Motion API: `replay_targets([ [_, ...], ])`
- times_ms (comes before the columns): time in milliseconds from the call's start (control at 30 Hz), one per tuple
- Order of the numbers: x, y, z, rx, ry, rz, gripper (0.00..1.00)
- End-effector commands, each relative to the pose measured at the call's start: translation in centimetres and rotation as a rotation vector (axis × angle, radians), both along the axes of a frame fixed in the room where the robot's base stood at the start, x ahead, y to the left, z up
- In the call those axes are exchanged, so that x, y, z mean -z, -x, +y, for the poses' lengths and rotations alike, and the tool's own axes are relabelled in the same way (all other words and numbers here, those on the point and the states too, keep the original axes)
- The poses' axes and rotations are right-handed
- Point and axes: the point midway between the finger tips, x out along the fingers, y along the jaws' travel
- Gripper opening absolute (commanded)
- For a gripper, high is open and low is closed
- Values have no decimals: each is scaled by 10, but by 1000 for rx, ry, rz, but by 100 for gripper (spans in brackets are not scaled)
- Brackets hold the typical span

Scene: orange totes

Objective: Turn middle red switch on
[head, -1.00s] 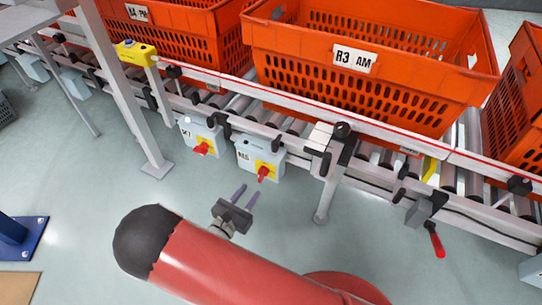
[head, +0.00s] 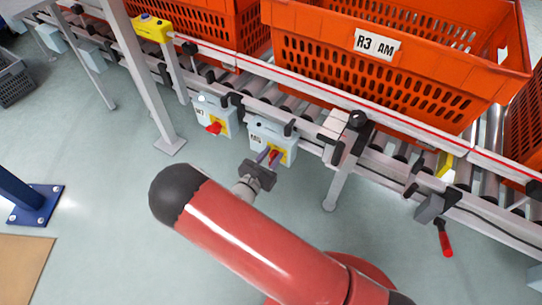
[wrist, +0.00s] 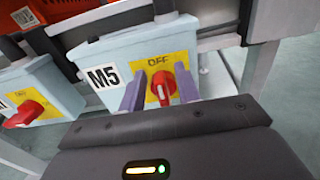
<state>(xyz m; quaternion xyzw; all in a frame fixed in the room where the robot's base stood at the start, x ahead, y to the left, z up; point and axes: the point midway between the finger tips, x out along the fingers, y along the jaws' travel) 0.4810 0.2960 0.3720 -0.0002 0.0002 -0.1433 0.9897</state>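A grey switch box (head: 260,136) hangs on the conveyor rail, labelled M5 in the wrist view, with a yellow plate reading OFF. Its red rotary switch (wrist: 163,88) stands roughly upright between the two purple fingers of my gripper (wrist: 160,92). My gripper (head: 268,157) is open around the switch in the head view; a gap shows on both sides, and I cannot tell whether a finger touches it. A second box (head: 212,114) with a red switch (head: 214,128) hangs to the left. A red lever (head: 444,240) hangs from a grey box far right.
The roller conveyor (head: 310,128) carries orange totes (head: 400,75). A conveyor leg (head: 335,190) stands right of the M5 box, and a post (head: 140,75) stands to the left. A yellow box (head: 153,28) sits on the rail. The floor in front is open.

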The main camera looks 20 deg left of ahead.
Motion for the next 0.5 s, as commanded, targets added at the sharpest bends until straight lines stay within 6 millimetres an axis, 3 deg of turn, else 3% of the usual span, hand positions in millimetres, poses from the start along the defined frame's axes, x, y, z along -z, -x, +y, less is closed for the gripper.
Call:
replay_targets([
  [67,0,0,0,0,0,0,33],
  [300,0,0,0,0,0,0,2],
  [500,0,0,0,0,-12,-4,0],
])
